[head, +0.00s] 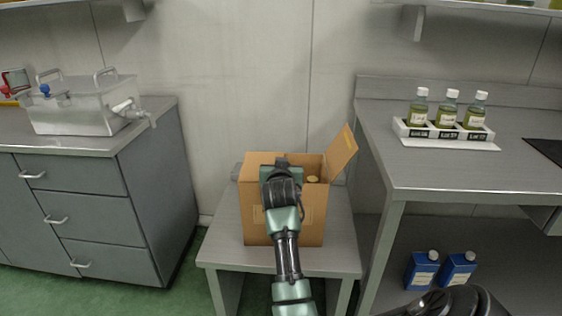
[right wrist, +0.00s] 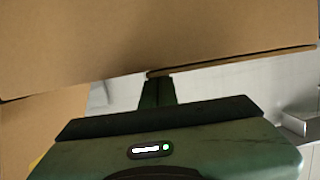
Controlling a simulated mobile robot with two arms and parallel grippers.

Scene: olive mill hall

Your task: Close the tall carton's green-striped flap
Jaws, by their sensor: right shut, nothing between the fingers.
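The brown carton (head: 312,215) stands on a low grey table. One of its flaps (head: 342,152) stands up and leans outward on the right side. I see no green stripe in either view. My right arm reaches over the carton from the front and its gripper end (head: 282,163) is over the carton's top; the fingers are hidden there. In the right wrist view the right gripper (right wrist: 157,92) is shut and empty, just below a large cardboard panel (right wrist: 150,40). I cannot tell whether they touch. My left gripper is not in view.
A grey bench (head: 440,172) with a rack (head: 450,143) of bottles stands close on the right. Drawers (head: 85,185) stand on the left.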

